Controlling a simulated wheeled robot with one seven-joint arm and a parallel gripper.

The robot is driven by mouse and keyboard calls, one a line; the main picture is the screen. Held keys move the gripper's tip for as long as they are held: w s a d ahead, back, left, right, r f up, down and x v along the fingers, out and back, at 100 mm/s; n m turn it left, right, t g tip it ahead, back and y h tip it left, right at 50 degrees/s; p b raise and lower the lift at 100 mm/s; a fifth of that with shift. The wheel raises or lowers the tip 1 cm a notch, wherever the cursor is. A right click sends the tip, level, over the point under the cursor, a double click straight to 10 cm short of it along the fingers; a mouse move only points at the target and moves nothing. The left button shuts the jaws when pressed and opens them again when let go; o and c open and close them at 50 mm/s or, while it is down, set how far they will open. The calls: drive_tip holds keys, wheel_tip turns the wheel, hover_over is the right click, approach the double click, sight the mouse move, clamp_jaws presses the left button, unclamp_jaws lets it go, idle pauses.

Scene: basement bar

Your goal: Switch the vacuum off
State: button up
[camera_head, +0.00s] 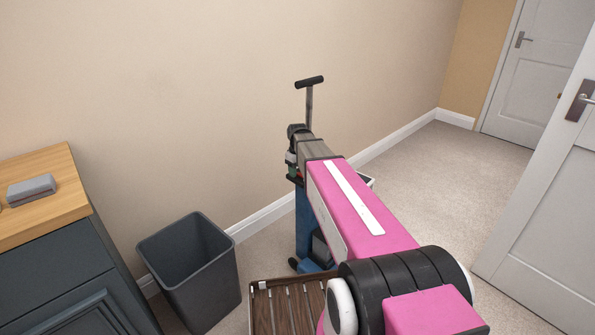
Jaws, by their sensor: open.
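The vacuum (304,225) looks like a blue upright body with a dark foot, standing near the wall. A grey pole with a black T-shaped handle (309,82) rises above it. My pink arm reaches across the picture and covers much of it. My gripper (293,178) is at the far end of the arm, small and partly hidden, in front of or beside the vacuum's upper body. It is open. I cannot tell whether it touches the vacuum. No switch on the vacuum can be made out.
A dark grey bin (190,265) stands left of the vacuum. A dark cabinet with a wooden top (45,165) is at the far left, with a grey folded item (31,190) on it. A slatted wooden piece (262,310) lies below my arm. Carpet is clear toward the white doors (550,200).

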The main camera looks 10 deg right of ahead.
clamp_jaws()
drive_tip(key=shift+s+d+r+t+y, duration=0.15)
drive_tip(key=shift+s+t+y, duration=0.3)
drive_tip(key=shift+t, duration=0.25)
drive_tip(key=shift+w+r+t+y, duration=0.1)
drive_tip(key=shift+w+t+y, duration=0.05)
drive_tip(key=shift+t+y, duration=0.5)
unclamp_jaws()
drive_tip(key=v, duration=1)
drive_tip(key=shift+r, duration=0.4)
